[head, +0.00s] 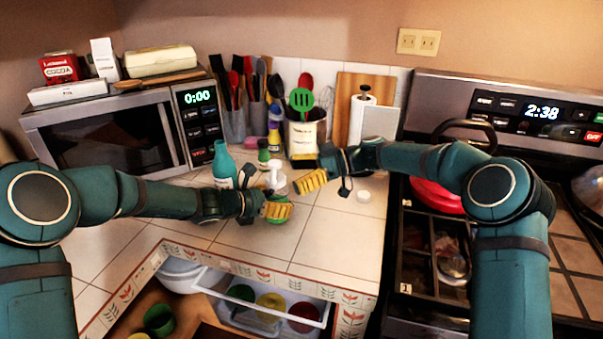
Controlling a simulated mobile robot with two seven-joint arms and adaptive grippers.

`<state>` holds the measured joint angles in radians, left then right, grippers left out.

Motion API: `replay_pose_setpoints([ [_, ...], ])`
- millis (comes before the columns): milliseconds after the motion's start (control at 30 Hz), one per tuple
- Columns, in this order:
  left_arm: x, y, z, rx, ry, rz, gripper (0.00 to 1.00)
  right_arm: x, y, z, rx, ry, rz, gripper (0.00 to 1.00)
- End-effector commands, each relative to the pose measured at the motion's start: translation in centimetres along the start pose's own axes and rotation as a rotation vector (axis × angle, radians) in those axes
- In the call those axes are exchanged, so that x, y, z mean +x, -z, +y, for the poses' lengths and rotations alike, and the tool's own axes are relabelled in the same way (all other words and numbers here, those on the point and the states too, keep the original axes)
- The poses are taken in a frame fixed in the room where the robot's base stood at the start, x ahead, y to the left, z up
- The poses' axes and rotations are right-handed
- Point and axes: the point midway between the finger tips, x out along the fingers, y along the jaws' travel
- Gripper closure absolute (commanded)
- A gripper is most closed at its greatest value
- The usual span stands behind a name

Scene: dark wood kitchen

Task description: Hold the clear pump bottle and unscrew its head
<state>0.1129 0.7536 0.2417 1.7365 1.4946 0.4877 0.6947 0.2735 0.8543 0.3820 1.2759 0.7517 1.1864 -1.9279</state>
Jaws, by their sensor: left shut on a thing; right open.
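The clear pump bottle (277,184) stands on the white tiled counter, with its white pump head (273,166) on top. My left gripper (277,211), with yellow finger pads, is shut on the bottle low down and hides much of its body. Some green shows around the pads, at the bottle's lower part. My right gripper (311,182) is open and empty, just right of the bottle near the height of its upper part. The exact gap between the right pads and the pump head is hard to judge.
A teal bottle (224,165) stands close left, and a small green bottle (263,153) behind. A utensil crock (302,136) stands further back. A small white round item (363,196) lies right. The drawer (262,302) below the counter is open. The stove (505,115) is at right.

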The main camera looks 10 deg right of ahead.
Motion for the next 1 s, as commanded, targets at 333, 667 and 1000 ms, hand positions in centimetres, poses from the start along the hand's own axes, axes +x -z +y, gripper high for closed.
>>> replay_pose_setpoints([
  [333,0.0,-0.1,0.0,0.001,0.0,-0.001,0.74,3.8,0.0,0.0,0.001,0.002,0.0,0.22],
  [667,0.0,-0.1,0.0,0.001,0.0,-0.001,0.74,5.4,0.0,0.0,0.001,0.0,0.0,0.22],
  [1000,0.0,-0.1,0.0,0.001,0.0,-0.001,0.74,5.5,0.0,0.0,0.001,0.0,0.0,0.32],
])
